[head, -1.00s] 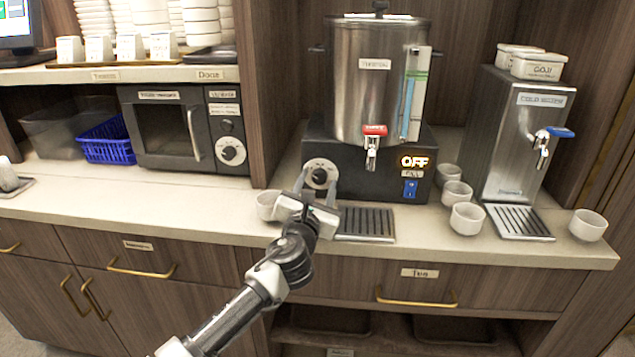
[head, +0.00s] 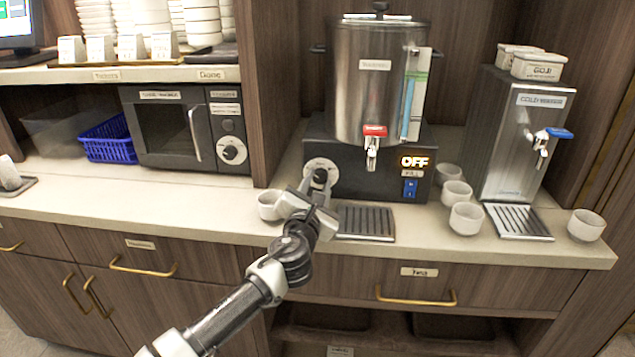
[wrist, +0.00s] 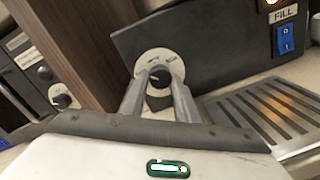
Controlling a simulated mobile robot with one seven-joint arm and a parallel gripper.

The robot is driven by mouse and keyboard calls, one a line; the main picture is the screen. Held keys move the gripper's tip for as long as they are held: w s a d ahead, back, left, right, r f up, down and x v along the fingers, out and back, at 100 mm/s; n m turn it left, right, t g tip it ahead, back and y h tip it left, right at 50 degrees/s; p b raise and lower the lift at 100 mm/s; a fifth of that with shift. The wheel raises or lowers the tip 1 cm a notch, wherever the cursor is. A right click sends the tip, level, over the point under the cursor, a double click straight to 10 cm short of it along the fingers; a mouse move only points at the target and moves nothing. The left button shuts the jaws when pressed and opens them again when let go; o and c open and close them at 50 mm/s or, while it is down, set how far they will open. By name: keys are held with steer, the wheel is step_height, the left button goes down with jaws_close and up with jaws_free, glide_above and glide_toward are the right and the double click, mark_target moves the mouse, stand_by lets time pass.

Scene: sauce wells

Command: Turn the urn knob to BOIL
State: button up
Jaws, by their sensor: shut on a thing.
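The steel urn (head: 378,100) stands on a black base (head: 345,185) at the back of the counter. Its black knob (head: 320,175) sits on a round pale dial at the left of the base front. My gripper (head: 317,184) is shut on the knob, with the wrist tilted. In the wrist view, the two fingers come together on the knob (wrist: 157,74), and dial markings show above them. The fingers hide part of the knob and dial, so I cannot read its setting.
A drip tray (head: 365,222) lies right of my gripper. A white cup (head: 269,206) stands close at its left. The red-handled tap (head: 373,140) is above and to the right. More cups and a cold water dispenser (head: 520,140) stand farther right.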

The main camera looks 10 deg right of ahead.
steer(key=m+p, duration=0.1)
steer(key=m, duration=0.5)
steer(key=shift+r, duration=0.2)
steer(key=m+p, duration=0.1)
steer(key=m, duration=0.5)
steer(key=shift+r+y, duration=0.1)
steer(key=shift+y, duration=0.3)
steer(key=m, duration=0.4)
steer(key=shift+d+m, duration=0.1)
steer(key=shift+m, duration=0.2)
steer(key=shift+r+m+y, duration=0.1)
steer(key=shift+m+y, duration=0.3)
steer(key=shift+m, duration=1.5)
steer(key=o, duration=1)
steer(key=shift+o, duration=0.2)
